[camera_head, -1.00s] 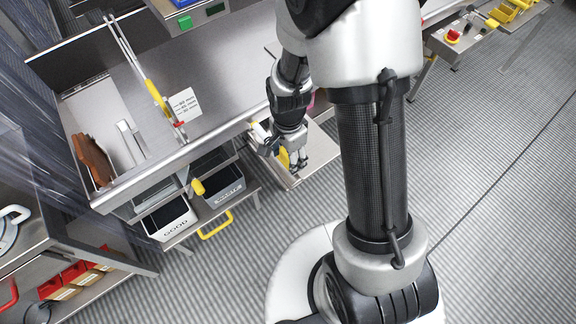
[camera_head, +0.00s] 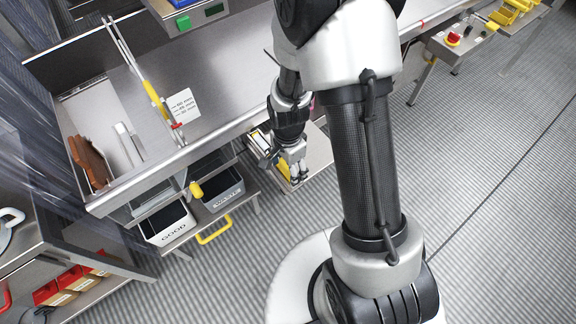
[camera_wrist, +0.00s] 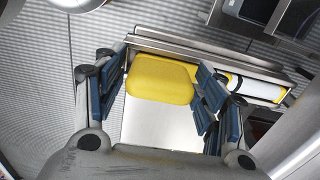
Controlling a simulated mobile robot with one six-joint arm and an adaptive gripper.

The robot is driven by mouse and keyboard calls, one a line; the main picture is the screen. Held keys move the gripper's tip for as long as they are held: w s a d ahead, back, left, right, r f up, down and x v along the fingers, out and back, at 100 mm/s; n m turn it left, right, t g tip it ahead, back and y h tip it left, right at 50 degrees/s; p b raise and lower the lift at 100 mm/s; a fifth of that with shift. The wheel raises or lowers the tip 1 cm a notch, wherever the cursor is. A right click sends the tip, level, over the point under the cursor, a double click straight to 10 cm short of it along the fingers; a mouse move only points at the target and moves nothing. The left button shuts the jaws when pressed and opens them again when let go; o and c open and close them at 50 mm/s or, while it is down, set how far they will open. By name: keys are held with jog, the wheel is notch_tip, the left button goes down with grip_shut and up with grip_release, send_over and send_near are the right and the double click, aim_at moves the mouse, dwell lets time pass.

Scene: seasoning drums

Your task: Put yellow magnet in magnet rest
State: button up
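The yellow magnet (camera_wrist: 160,78) shows in the wrist view as a yellow block with rounded corners, between the two blue-padded fingers of my gripper (camera_wrist: 162,66). The fingers stand wide apart, one on each side of it. Their tips come very close to its edges; contact cannot be made out. In the head view my gripper (camera_head: 296,174) points down over a metal tray (camera_head: 318,152) beside the bench and mostly hides the magnet. I cannot tell which part is the magnet rest.
A white piece with yellow ends (camera_wrist: 255,88) lies right of the fingers in the wrist view. Bins, one marked GOOD (camera_head: 168,222), stand left of the tray. The bench (camera_head: 215,75) is above them.

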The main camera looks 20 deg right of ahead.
jog(key=shift+o, duration=0.7)
jog(key=shift+r, duration=0.3)
notch_tip(320, 180, up, 11)
jog(key=p, duration=0.4)
jog(key=shift+r, duration=0.15)
jog(key=s+r+n+t, duration=0.2)
jog(key=s+r+n, duration=0.5)
jog(key=r, duration=0.4)
jog(key=s+r+n+t, duration=0.2)
jog(key=s+r+n, duration=0.5)
jog(key=r, duration=0.4)
jog(key=shift+s+r+t, duration=0.3)
jog(key=shift+s+r, duration=0.1)
jog(key=shift+s, duration=0.15)
